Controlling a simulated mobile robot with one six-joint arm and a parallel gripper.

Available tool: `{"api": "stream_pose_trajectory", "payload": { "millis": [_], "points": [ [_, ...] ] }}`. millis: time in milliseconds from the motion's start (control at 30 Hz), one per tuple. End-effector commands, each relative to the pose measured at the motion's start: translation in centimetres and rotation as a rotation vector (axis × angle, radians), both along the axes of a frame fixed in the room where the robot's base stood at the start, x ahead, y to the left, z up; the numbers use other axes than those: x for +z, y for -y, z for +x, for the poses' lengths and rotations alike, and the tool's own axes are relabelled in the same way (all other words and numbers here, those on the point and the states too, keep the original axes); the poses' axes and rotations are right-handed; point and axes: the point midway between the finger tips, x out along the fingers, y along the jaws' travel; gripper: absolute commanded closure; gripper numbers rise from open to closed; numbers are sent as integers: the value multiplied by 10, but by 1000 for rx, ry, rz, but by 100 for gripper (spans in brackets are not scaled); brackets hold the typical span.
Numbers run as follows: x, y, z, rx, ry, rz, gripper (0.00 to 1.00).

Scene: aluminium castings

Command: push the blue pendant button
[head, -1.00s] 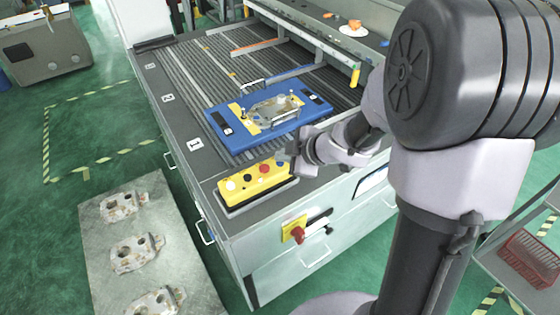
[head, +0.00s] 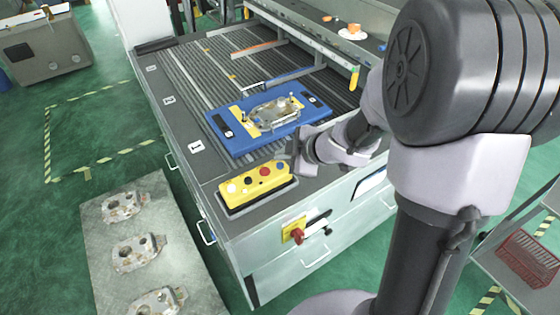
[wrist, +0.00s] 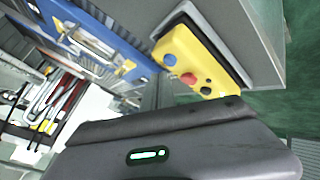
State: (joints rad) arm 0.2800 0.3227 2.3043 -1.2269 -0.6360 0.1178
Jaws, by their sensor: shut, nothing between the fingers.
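The yellow pendant (head: 240,196) lies on the near corner of the grey bench, with a row of white, black, red and blue buttons. The blue button (wrist: 169,60) shows clearly in the wrist view, at the end of the row beside the red button (wrist: 188,78). In the head view my gripper (head: 289,155) is at the pendant's right end, close to the blue button's end of the row. It is shut and empty. I cannot tell whether the fingertips touch anything.
A blue fixture board (head: 232,146) carrying a metal casting (head: 272,112) lies just behind the pendant. A red knob on a yellow plate (head: 291,229) sits on the bench front. Castings lie on a grey slab (head: 100,255) at left. A red basket (head: 527,262) stands right.

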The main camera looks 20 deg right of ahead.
Motion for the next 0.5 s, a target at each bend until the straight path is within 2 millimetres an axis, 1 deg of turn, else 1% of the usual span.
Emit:
{"api": "stream_pose_trajectory", "payload": {
  "millis": [233, 500],
  "points": [
    [1, 0, 0, -1, 0, 1, 100],
    [27, 0, 0, -1, -1, 1, 100]
  ]
}}
